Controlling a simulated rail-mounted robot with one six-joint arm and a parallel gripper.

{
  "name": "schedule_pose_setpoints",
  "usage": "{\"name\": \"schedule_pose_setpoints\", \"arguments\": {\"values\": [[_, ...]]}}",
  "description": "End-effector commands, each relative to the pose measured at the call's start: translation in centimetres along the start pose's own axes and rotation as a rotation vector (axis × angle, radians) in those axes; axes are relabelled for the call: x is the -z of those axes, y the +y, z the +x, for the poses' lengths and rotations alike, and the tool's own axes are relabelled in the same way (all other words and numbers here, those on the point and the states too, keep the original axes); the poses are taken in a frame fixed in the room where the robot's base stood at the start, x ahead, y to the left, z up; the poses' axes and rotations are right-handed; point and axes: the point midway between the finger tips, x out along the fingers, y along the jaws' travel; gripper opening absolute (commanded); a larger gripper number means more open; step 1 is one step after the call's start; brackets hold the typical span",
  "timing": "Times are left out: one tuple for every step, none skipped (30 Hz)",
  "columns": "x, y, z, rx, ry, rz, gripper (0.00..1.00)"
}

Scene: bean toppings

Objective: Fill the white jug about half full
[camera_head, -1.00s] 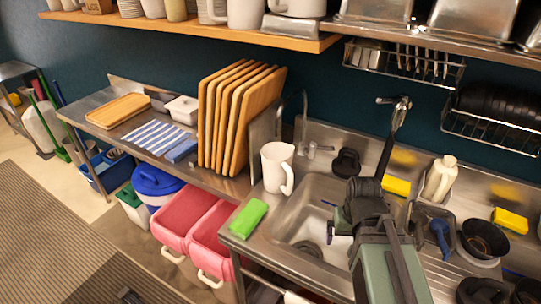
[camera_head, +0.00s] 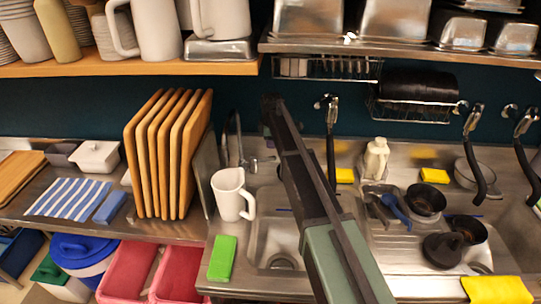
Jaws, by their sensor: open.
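A white jug (camera_head: 229,196) stands upright on the steel counter at the left edge of the sink (camera_head: 262,240), its handle to the right. I cannot see into it well enough to tell its contents. A thin curved tap (camera_head: 240,150) rises behind it. My arm crosses the picture from the bottom centre up to the shelf height, to the right of the jug and apart from it in the picture. My gripper's fingers do not show.
A green sponge (camera_head: 222,258) lies in front of the jug. Cutting boards (camera_head: 165,155) stand to its left. Black bowls (camera_head: 425,198) and a white bottle (camera_head: 376,158) are at right. Larger white jugs (camera_head: 158,28) stand on the wooden shelf (camera_head: 90,64). Spray hoses hang over the right sinks.

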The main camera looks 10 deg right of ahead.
Motion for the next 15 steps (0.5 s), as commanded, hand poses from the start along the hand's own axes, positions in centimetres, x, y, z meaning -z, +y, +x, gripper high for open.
{"name": "schedule_pose_setpoints", "arguments": {"values": [[0.0, 0.0, 0.0, 0.000, 0.000, -0.007, 0.47], [0.0, 0.0, 0.1, 0.000, 0.000, -0.007, 0.47], [0.0, -0.1, 0.2, 0.000, 0.000, -0.007, 0.47], [0.0, -0.1, 0.4, 0.000, 0.000, -0.006, 0.47], [0.0, -0.1, 0.7, 0.001, 0.000, -0.006, 0.47], [0.0, -0.1, 1.1, 0.001, 0.000, -0.005, 0.47], [0.0, -0.1, 1.6, 0.001, 0.000, -0.005, 0.47], [0.0, -0.2, 2.1, 0.001, 0.000, -0.005, 0.47], [0.0, -0.2, 2.9, 0.001, 0.000, -0.004, 0.47], [0.0, -0.2, 3.6, 0.001, 0.000, -0.004, 0.47], [0.0, -0.2, 4.3, 0.001, 0.000, -0.004, 0.47], [0.0, -0.2, 5.3, 0.001, 0.000, -0.004, 0.47], [0.0, -0.3, 6.1, 0.001, 0.000, -0.003, 0.47], [0.0, -0.3, 6.8, 0.001, 0.000, -0.003, 0.47], [0.0, -0.3, 7.8, 0.001, 0.000, -0.003, 0.47]]}}
